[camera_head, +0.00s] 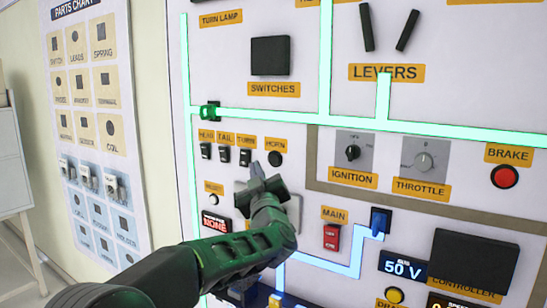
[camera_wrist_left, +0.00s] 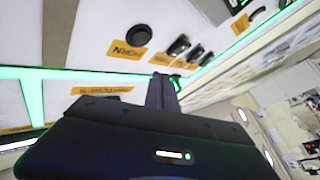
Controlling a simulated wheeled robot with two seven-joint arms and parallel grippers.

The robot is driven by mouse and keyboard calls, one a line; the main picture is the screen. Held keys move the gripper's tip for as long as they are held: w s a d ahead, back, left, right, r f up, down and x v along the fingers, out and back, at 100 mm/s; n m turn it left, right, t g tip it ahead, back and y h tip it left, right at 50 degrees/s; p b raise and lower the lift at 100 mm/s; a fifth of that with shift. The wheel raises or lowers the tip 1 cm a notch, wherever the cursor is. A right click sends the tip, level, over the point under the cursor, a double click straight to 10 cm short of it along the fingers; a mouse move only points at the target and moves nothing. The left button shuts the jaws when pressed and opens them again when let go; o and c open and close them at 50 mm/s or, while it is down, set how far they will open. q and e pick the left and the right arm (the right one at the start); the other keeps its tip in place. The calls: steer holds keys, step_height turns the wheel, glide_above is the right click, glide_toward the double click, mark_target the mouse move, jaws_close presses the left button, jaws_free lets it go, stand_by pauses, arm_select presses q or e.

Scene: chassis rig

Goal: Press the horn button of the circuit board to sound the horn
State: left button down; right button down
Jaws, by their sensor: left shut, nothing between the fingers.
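The horn button (camera_head: 275,158) is a small round black button under the orange HORN label (camera_head: 275,144) on the white circuit board. It also shows in the left wrist view (camera_wrist_left: 138,35), where its label appears upside down. My left gripper (camera_head: 257,169) is shut and empty, with its fingertips just below and to the left of the button in the head view. In the left wrist view its fingertips (camera_wrist_left: 162,82) point at the board, off to one side of the button. I cannot tell whether they touch the board. The button is unobstructed in both views. My right gripper is not in view.
Black toggle switches (camera_head: 225,154) sit left of the horn button. The ignition knob (camera_head: 353,152), throttle knob (camera_head: 424,162) and red brake button (camera_head: 504,176) are to the right. A red main switch (camera_head: 332,236) is below. A parts chart (camera_head: 88,130) stands at left.

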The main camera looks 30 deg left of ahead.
mark_target(274, 159)
arm_select(q)
steer(key=shift+w+p, duration=0.8)
steer(key=shift+w, duration=1.75)
steer(key=shift+w, duration=0.1)
steer(key=shift+w, duration=0.35)
steer(key=shift+w+p, duration=0.3)
steer(key=shift+w, duration=0.05)
stand_by(0.6)
steer(key=shift+s, duration=0.1)
steer(key=shift+s+f+b, duration=0.1)
steer(key=shift+s+b, duration=0.3)
steer(key=shift+b, duration=0.15)
steer(key=shift+s, duration=0.3)
